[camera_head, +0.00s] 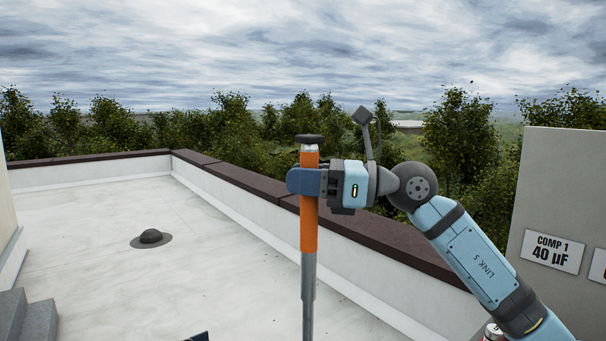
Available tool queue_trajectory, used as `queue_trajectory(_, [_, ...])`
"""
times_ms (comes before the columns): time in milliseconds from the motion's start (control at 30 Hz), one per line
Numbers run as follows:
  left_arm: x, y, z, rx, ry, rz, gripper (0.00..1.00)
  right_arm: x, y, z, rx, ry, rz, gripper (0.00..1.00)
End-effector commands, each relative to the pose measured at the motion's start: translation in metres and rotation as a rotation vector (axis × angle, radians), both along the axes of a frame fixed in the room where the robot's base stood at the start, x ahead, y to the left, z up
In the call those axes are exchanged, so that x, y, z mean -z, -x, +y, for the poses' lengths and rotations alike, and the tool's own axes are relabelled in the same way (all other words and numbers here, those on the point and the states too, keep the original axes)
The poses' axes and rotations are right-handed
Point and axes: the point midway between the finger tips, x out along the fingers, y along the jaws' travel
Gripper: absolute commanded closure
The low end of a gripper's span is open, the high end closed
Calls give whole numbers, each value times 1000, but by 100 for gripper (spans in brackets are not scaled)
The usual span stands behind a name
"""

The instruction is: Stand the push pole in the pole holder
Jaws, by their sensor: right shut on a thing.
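The push pole (309,238) stands about upright in the middle of the head view. It has a dark cap on top, an orange grip section and a grey metal shaft that runs out of the bottom of the picture. My right gripper (308,181) is shut around the orange section, just below the cap. The pole's lower end is out of view. I see no pole holder in this view.
A white roof (100,215) with a low parapet (240,178) spreads behind the pole. A dark dome (151,237) sits on it. A grey panel (545,200) with labels stands at right. A can (493,332) shows at the bottom right, and grey steps (25,318) at bottom left.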

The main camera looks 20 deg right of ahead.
Motion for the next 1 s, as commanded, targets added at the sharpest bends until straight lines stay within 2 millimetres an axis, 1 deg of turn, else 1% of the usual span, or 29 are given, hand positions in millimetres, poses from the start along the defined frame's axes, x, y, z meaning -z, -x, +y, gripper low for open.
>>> queue_trajectory(33, [5,0,1,4,-6,-2,57,7,0,0,0,-1,0,100])
queue_trajectory(100, [8,1,2,9,-10,-4,57,13,0,0,0,-1,0,100])
queue_trajectory(400, [10,0,1,13,-13,-21,57,31,0,0,0,-1,1,100])
queue_trajectory(600, [12,0,-1,13,-13,-22,57,35,0,0,0,-1,0,100])
queue_trajectory(900, [10,0,-1,13,-11,-24,57,35,0,0,0,-1,0,100])
queue_trajectory(933, [10,0,-1,13,-11,-24,57,35,0,0,0,-1,0,66])
queue_trajectory(967, [10,0,-1,13,-11,-24,57,35,0,0,0,-1,0,59])
queue_trajectory(1000, [10,0,-1,13,-11,-24,57,35,0,0,0,-1,0,50])
